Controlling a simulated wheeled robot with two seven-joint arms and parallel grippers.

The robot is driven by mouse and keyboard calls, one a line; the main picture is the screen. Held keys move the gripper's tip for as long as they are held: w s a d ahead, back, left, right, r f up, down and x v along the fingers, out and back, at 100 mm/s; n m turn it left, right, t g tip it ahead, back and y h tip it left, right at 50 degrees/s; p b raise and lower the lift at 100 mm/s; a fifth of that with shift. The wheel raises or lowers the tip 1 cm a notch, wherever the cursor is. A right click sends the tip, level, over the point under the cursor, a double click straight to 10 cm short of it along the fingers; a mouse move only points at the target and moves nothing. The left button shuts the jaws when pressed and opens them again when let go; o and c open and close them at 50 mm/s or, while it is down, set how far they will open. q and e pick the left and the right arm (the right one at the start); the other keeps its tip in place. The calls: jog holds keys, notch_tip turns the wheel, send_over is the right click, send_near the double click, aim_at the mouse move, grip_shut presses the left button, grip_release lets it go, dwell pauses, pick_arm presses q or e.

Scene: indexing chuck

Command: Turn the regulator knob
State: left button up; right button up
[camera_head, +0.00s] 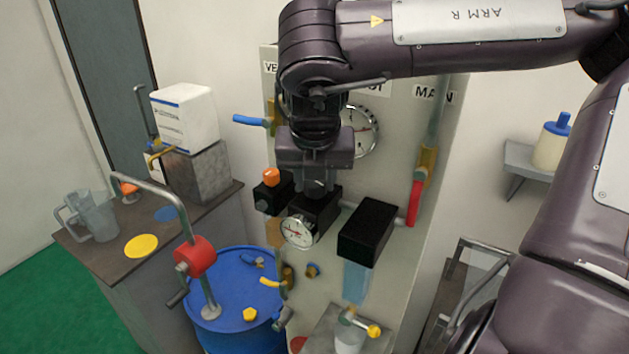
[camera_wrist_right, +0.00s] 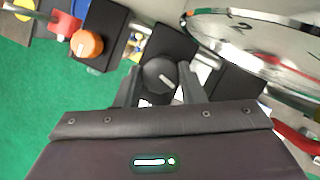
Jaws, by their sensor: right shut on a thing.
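The regulator is a black block (camera_head: 322,206) with a small round gauge (camera_head: 298,232) on its front, mounted on the pale panel. My right gripper (camera_head: 318,190) points down at the top of this block and hides its knob in the head view. In the right wrist view the regulator knob (camera_wrist_right: 158,74) is round and black with a pale pointer line. It sits between the two fingers of my right gripper (camera_wrist_right: 161,84), which is shut on it. The black regulator body (camera_wrist_right: 168,42) shows beyond the knob. My left gripper is in neither view.
An orange knob (camera_head: 271,175) on a black block stands just left of the regulator. A large gauge (camera_head: 360,131) is close behind my gripper. A black box (camera_head: 367,231) and a red-handled valve (camera_head: 414,203) are to the right. A blue drum (camera_head: 240,325) stands below.

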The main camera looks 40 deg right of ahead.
jog(key=o, duration=0.7)
jog(key=shift+c, duration=0.2)
jog(key=o, duration=0.3)
jog(key=shift+w+d+f, duration=0.1)
jog(key=shift+d, duration=0.05)
jog(key=shift+o, duration=0.2)
jog(key=shift+r, duration=0.45)
jog(key=b+v, duration=0.2)
jog(key=v, duration=0.5)
